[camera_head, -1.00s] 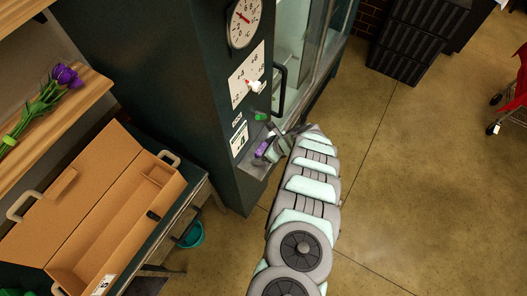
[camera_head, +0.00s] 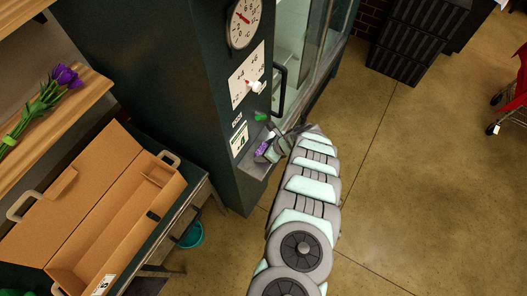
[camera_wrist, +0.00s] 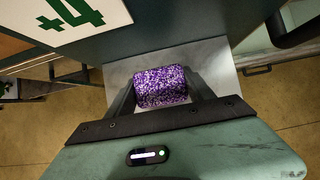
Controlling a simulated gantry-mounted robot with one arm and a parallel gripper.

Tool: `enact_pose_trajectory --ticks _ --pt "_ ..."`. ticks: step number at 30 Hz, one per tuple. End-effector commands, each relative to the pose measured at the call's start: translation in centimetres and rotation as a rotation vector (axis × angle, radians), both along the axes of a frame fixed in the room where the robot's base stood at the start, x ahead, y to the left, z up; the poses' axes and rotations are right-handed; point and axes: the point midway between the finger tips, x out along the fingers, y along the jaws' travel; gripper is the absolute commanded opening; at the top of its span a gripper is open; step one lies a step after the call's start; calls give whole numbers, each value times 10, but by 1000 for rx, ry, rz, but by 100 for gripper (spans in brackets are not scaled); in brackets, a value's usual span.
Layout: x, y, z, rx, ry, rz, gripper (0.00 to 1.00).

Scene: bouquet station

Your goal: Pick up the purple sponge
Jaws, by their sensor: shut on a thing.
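The purple sponge (camera_wrist: 161,87) is a speckled purple and white block, seen in the middle of the wrist view. It also shows small in the head view (camera_head: 262,149), at the small grey shelf on the dark cabinet. My gripper (camera_wrist: 163,92) is shut on the sponge, with one dark finger at each of its sides. In the head view my gripper (camera_head: 268,150) is at the shelf, partly hidden by my own arm. The shelf (camera_wrist: 215,53) lies behind the sponge. I cannot tell whether the sponge touches it.
The dark cabinet (camera_head: 150,60) rises behind the shelf. A green item (camera_head: 260,117) sits just above the gripper. A dark door handle (camera_head: 279,88) is close by on the right. An open cardboard box (camera_head: 90,215) stands on the table at left. The floor at right is open.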

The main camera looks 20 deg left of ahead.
Motion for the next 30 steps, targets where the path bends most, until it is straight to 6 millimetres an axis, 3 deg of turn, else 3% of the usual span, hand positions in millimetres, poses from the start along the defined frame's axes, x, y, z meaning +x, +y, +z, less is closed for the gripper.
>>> enact_pose_trajectory --ticks 13,30 --pt "0 0 16 2 2 -1 22" --pt "1 0 90 0 -1 2 22"
